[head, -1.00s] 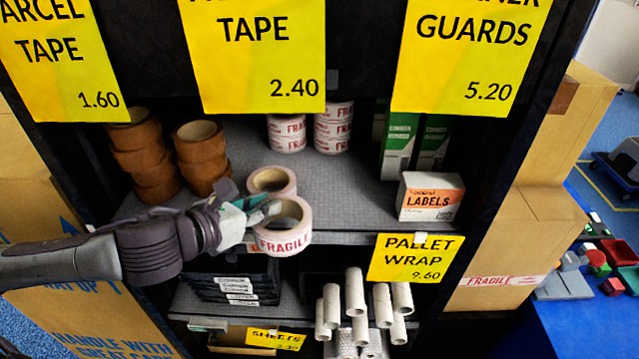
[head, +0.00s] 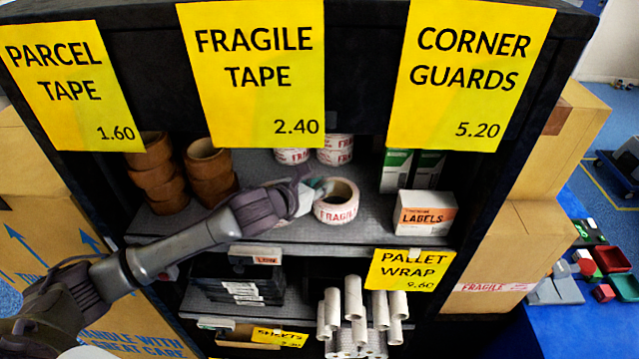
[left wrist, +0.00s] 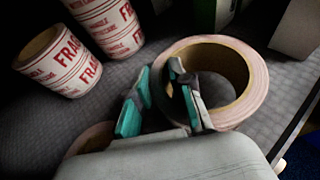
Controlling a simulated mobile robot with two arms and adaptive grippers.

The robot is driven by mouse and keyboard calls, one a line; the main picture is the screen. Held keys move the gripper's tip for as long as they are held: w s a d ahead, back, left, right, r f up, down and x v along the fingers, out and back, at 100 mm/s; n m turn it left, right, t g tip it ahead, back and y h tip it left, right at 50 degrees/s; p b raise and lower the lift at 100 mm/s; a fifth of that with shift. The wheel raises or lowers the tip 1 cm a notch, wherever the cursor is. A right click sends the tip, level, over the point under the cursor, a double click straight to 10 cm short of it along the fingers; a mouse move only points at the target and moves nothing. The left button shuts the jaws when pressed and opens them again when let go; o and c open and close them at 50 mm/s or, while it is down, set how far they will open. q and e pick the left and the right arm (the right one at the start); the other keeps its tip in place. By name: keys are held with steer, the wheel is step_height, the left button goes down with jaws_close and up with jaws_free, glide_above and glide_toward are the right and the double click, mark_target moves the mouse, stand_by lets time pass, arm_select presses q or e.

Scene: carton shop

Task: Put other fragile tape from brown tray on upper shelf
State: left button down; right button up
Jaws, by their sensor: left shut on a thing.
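A white roll of fragile tape (head: 337,208) with red print is at the front of the upper shelf (head: 385,232), lying flat. My left gripper (head: 318,188) is shut on its near-left wall. In the left wrist view one finger is inside the hole of the roll (left wrist: 252,105) and one is outside. I cannot tell whether the roll touches the shelf. Another roll (left wrist: 88,140) shows partly behind my gripper in the left wrist view. Stacked fragile tape rolls (head: 335,150) stand farther back. I cannot make out the brown tray. My right gripper is not in view.
Brown tape stacks (head: 208,170) stand left on the shelf. A labels box (head: 424,213) stands right of the held roll, with green boxes (head: 428,170) behind it. Yellow price signs (head: 258,75) hang above. White tubes (head: 355,310) stand below.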

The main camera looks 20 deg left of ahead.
arm_select(q)
steer(key=shift+f, duration=0.5)
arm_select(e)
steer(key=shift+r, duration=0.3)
arm_select(q)
steer(key=shift+f, duration=0.1)
steer(key=c, duration=1.5)
jaws_free()
steer(key=shift+f, duration=0.15)
steer(key=o, duration=0.5)
